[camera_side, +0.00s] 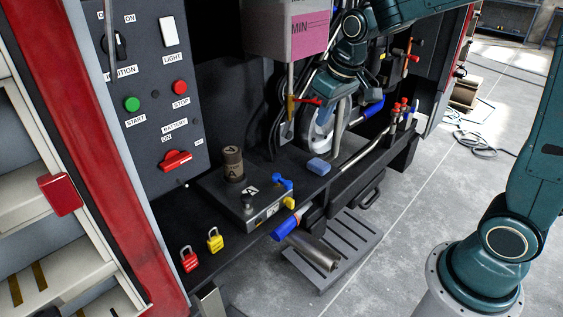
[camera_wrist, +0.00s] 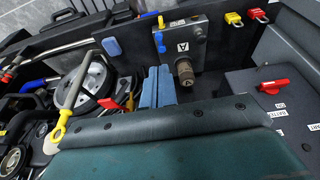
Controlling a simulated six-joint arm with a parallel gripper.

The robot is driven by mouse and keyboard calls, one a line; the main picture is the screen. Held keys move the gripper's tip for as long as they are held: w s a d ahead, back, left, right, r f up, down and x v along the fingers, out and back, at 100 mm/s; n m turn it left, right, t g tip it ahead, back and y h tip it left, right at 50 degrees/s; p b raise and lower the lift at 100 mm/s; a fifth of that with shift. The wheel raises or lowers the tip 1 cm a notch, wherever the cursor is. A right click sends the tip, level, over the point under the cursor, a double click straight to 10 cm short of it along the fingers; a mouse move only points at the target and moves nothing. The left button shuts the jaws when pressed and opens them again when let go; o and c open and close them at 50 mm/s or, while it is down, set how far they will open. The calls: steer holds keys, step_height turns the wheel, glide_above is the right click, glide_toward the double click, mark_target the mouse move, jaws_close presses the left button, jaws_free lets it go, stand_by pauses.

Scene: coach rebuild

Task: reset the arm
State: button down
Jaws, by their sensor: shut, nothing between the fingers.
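My arm comes in from the upper right in the side view, and its wrist (camera_side: 345,60) is over the rear of the machine bay. My gripper (camera_wrist: 158,72) shows in the wrist view as two blue fingers side by side, shut with nothing between them. In the side view the fingers are hard to make out against the machinery.
A control panel (camera_side: 150,85) stands at the left. On the dark shelf are a grey box (camera_side: 250,200) with a brown cylinder (camera_side: 233,164), a blue block (camera_side: 319,166), a red padlock (camera_side: 189,259) and a yellow padlock (camera_side: 215,239). A pink-and-grey tank (camera_side: 285,30) hangs near my wrist.

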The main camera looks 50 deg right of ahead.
steer(key=s+a+r+t, duration=0.1)
steer(key=s+r, duration=0.1)
steer(key=s, duration=0.8)
steer(key=s+a+r+t, duration=0.1)
steer(key=s+a+r, duration=0.1)
steer(key=s, duration=0.9)
steer(key=shift+r, duration=0.45)
steer(key=c, duration=2.1)
jaws_free()
